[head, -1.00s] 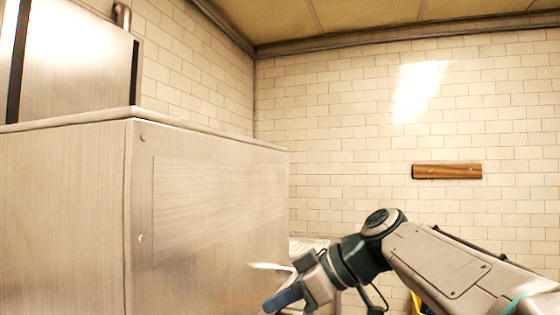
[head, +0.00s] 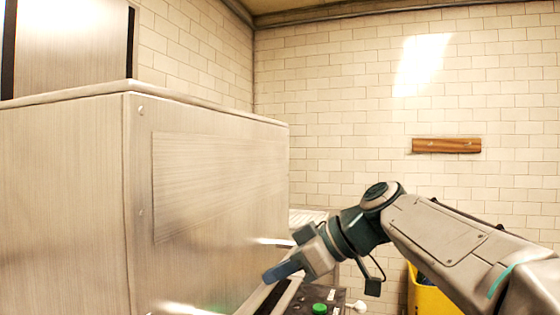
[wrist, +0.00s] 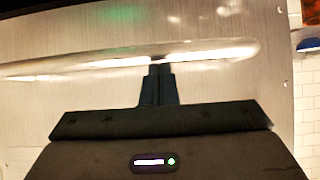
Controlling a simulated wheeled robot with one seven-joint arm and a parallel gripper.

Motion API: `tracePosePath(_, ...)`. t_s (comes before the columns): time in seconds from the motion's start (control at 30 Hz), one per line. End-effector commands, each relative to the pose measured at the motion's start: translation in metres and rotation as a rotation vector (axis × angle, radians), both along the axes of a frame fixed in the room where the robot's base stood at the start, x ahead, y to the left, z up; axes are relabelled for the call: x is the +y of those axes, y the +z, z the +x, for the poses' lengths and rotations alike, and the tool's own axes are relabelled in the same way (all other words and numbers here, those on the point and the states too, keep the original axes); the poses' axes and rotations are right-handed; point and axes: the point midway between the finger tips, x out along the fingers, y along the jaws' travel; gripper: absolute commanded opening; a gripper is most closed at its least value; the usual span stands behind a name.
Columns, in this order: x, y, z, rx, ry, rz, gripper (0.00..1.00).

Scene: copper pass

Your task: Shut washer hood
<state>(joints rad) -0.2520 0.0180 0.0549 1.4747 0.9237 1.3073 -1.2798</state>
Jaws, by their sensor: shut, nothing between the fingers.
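The washer hood (head: 215,190) is a large brushed-steel box filling the left of the head view. In the wrist view its steel face (wrist: 60,100) carries a long, bright, horizontal handle bar (wrist: 210,50). My gripper (head: 283,270) is at the hood's right side in the head view, low down. In the wrist view, the fingers (wrist: 160,65) are shut and empty, with their tips overlapping the middle of the bar. I cannot tell whether they touch it. Most of the hood's lower edge is out of view or hidden, so how far it stands open is unclear.
A dark control panel with a green button (head: 320,308) lies below my gripper. A yellow container (head: 428,294) stands behind my arm at the right. A wooden strip (head: 446,146) is fixed to the tiled back wall. The space above my arm is clear.

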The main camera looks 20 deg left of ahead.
Motion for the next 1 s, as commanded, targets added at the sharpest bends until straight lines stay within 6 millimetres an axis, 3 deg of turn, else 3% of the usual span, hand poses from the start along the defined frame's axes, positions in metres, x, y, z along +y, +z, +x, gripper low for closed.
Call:
tracePosePath(0.17,-0.009,0.041,-0.001,-0.009,-0.002,0.005,0.00)
tracePosePath(0.5,-0.072,0.079,-0.005,-0.011,-0.007,0.007,0.00)
tracePosePath(0.77,-0.092,0.091,-0.008,0.002,-0.018,0.000,0.00)
tracePosePath(1.0,-0.124,0.074,-0.015,0.223,-0.305,-0.134,0.00)
